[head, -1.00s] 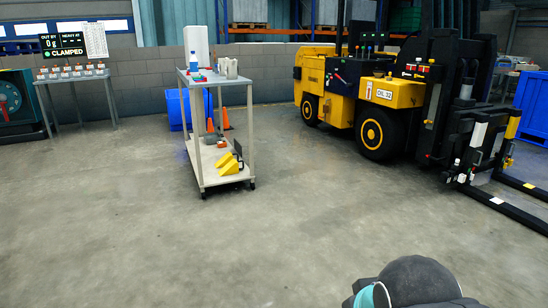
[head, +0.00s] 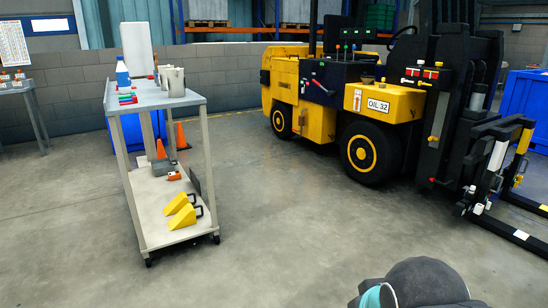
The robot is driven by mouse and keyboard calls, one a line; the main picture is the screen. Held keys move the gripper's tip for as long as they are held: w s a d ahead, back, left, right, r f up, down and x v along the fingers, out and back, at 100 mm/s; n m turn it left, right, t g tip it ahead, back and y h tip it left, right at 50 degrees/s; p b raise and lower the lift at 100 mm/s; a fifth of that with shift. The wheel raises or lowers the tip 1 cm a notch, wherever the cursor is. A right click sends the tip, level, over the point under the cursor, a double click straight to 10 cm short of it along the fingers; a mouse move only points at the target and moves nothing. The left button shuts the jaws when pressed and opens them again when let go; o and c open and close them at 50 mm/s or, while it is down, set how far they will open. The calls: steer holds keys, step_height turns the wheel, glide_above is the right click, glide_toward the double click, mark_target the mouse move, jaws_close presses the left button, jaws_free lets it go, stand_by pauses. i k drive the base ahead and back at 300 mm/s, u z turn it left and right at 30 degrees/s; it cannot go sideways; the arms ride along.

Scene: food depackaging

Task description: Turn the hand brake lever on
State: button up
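A yellow and black forklift (head: 352,148) stands ahead at the right of the middle, side on, with its mast and forks to the right. A lever with a red handle (head: 321,87) slants across the dark panel on its near side. This looks like the hand brake lever, but it is small here and I cannot tell its on or off position. Only a dark, rounded part of my own arm shows at the bottom right. My gripper is out of view.
A grey two-shelf trolley (head: 190,98) stands at left with a bottle, jugs and yellow wheel chocks (head: 181,212). Orange cones (head: 181,136) and a blue bin (head: 128,133) are behind it. Forks (head: 518,236) extend low at right. The floor between trolley and forklift is clear.

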mark_target(330, 94)
steer(key=z, duration=0.15)
steer(key=i, duration=2.15)
steer(key=z, duration=0.2)
steer(key=i, duration=4.2)
steer(key=u, duration=0.05)
